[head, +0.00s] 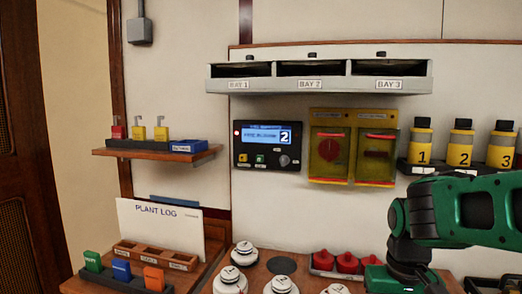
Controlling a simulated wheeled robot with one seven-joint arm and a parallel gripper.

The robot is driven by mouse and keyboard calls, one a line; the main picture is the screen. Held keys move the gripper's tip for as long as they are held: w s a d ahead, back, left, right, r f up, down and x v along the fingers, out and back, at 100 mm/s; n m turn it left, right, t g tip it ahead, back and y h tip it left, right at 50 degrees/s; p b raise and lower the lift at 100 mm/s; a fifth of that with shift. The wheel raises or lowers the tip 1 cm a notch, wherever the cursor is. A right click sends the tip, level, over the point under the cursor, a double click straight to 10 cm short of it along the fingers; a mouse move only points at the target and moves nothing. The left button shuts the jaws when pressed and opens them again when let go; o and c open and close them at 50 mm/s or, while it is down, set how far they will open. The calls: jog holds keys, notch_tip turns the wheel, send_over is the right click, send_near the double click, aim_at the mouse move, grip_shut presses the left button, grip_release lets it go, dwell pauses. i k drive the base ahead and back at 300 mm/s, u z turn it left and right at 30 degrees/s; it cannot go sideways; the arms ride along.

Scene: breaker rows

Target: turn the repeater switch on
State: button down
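Two yellow switch boxes hang side by side on the wall at the middle. The left box (318,174) has a round red knob (330,149). The right box (366,174) has a dark horizontal handle (378,154). Each has a red bar near its top and seems to have a clear cover. Their labels are too small to read, so I cannot tell which one is the repeater switch. My green arm reaches in from the right, below and right of the boxes. Its end runs out of the bottom edge, and my gripper's fingers do not show.
A dark display panel (244,158) showing 2 sits left of the boxes. A grey bay shelf (219,84) juts out above. Numbered yellow bottles (460,150) stand at right. Red knobbed pieces (347,264) and white stacked discs (244,254) crowd the counter below.

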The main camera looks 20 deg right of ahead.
aim_at(284, 160)
jog(key=z, duration=1.75)
jog(key=k, duration=1.55)
jog(key=u, duration=0.65)
jog(key=i, duration=1)
jog(key=z, duration=0.05)
